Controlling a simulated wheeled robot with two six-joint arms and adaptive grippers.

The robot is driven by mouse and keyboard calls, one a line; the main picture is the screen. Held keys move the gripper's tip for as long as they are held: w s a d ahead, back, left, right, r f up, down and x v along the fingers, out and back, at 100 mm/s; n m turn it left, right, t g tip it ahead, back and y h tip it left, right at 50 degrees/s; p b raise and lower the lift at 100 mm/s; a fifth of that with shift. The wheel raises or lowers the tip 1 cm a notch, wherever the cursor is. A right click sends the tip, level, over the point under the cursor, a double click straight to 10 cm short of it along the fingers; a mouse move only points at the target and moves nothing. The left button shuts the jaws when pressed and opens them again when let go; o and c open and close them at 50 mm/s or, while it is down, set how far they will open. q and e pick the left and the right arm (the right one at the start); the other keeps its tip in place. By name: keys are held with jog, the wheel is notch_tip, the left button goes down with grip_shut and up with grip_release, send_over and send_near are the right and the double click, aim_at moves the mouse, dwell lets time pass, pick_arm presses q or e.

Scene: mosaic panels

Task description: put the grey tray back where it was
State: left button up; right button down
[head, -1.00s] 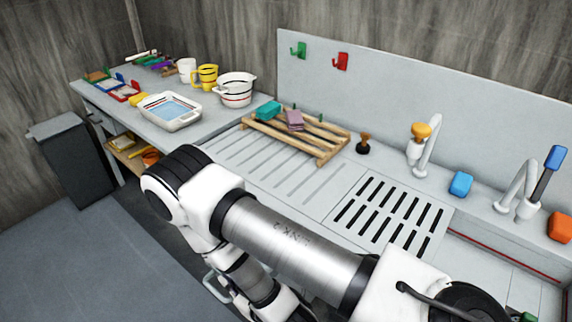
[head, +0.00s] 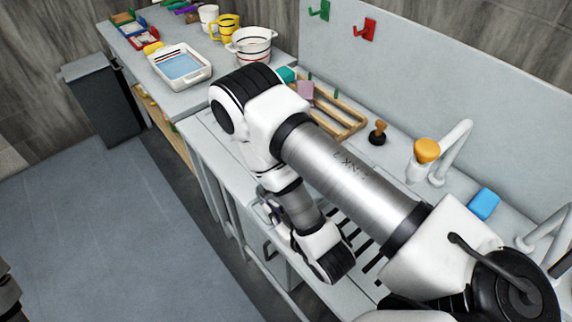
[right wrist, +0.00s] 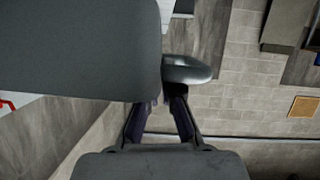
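I cannot pick out the grey tray with certainty in the head view. In the right wrist view, a large dark grey smooth shape (right wrist: 80,45) with a rounded corner fills the upper left, and I cannot tell whether it is the tray or a part of me. A shiny grey rounded piece (right wrist: 187,70) shows beside it. My right gripper (right wrist: 160,105) reaches up from the bottom of that view; its fingertips are partly hidden by these shapes, so its grip is unclear. In the head view my right arm hangs bent over the counter front. My left gripper is not visible.
A white basin (head: 204,77) with blue inside, a yellow mug (head: 228,27) and a striped pot (head: 262,60) stand on the left counter. A wooden rack (head: 345,128), stamp (head: 378,132) and blue block (head: 484,204) are behind my arm. A dark bin (head: 103,100) stands left; the floor beside it is clear.

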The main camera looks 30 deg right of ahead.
jog(key=b+x, duration=0.3)
jog(key=r+b+x, duration=0.1)
jog(key=b+x, duration=0.2)
jog(key=shift+w+b, duration=0.3)
jog(key=shift+b, duration=0.1)
jog(key=w+d+b, duration=0.1)
jog(key=b, duration=0.2)
jog(key=w+d+b, duration=0.1)
jog(key=b, duration=0.3)
jog(key=shift+w+d+f, duration=0.1)
jog(key=shift+w+f, duration=0.15)
jog(key=shift+w, duration=0.1)
jog(key=w+p, duration=0.1)
jog(key=w+d+f+p, duration=0.1)
jog(key=w, duration=0.1)
jog(key=w+f+p, duration=0.1)
jog(key=w, duration=0.1)
jog(key=shift+d+f, duration=0.1)
jog(key=shift+d, duration=0.05)
jog(key=shift+w+f, duration=0.1)
jog(key=shift+f, duration=0.25)
jog(key=shift+f, duration=0.15)
jog(key=c, duration=1.3)
grip_release()
